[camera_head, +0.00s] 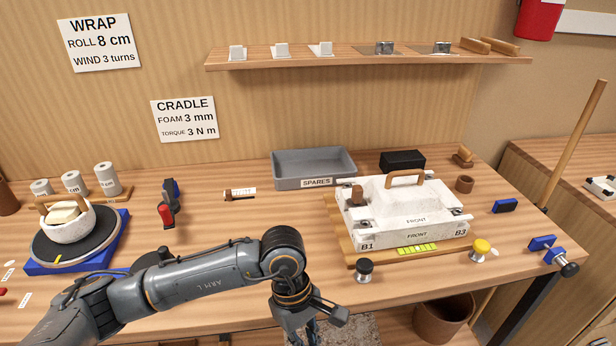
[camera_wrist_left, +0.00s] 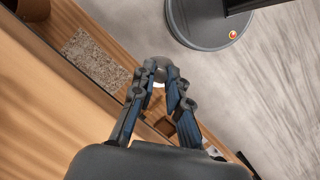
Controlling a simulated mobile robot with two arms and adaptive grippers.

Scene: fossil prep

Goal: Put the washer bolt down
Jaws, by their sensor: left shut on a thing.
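My left gripper (camera_head: 310,328) is low at the front edge of the bench, its fingers partly cut off by the bottom of the head view. In the left wrist view the left gripper (camera_wrist_left: 160,85) is shut on a small pale grey, rounded thing, taken as the washer bolt (camera_wrist_left: 151,66). The fingers hide most of it, so its shape and tilt are unclear. The white cradle (camera_head: 410,212), marked FRONT, B1 and B3, sits on a wooden board to the right of the gripper. My right gripper is not in view.
A black knob (camera_head: 364,270) and a yellow knob (camera_head: 480,250) stand before the cradle. A grey SPARES tray (camera_head: 313,168) is behind. A bowl on a blue-based turntable (camera_head: 75,245) is at left. A brown bin (camera_head: 445,318) stands below.

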